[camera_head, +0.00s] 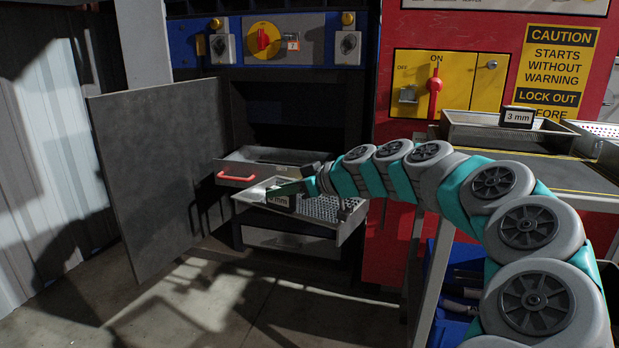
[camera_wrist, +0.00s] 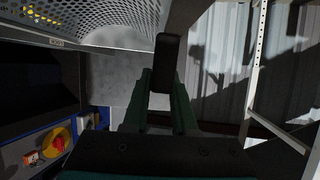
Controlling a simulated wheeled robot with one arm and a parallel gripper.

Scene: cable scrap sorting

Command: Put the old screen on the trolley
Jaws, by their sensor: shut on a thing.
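The old screen (camera_head: 325,207) is a grey metal tray with a perforated floor and a small "mm" label whose number I cannot read clearly. It sticks out of the open machine cabinet. Its perforated part also shows at the upper left of the wrist view (camera_wrist: 100,14). My gripper (camera_head: 290,188) is at the screen's left side, shut on its dark grip (camera_wrist: 167,62), which stands between the green fingers in the wrist view. My arm hides the screen's far right part. The trolley (camera_head: 595,193) stands at the right, partly behind my arm.
A "3 mm" screen (camera_head: 470,135) lies on the trolley's back part. A drawer with a red handle (camera_head: 236,177) is partly out behind the old screen. The open cabinet door (camera_head: 145,180) stands at the left. A blue bin (camera_head: 460,270) is below the trolley top. Floor in front is clear.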

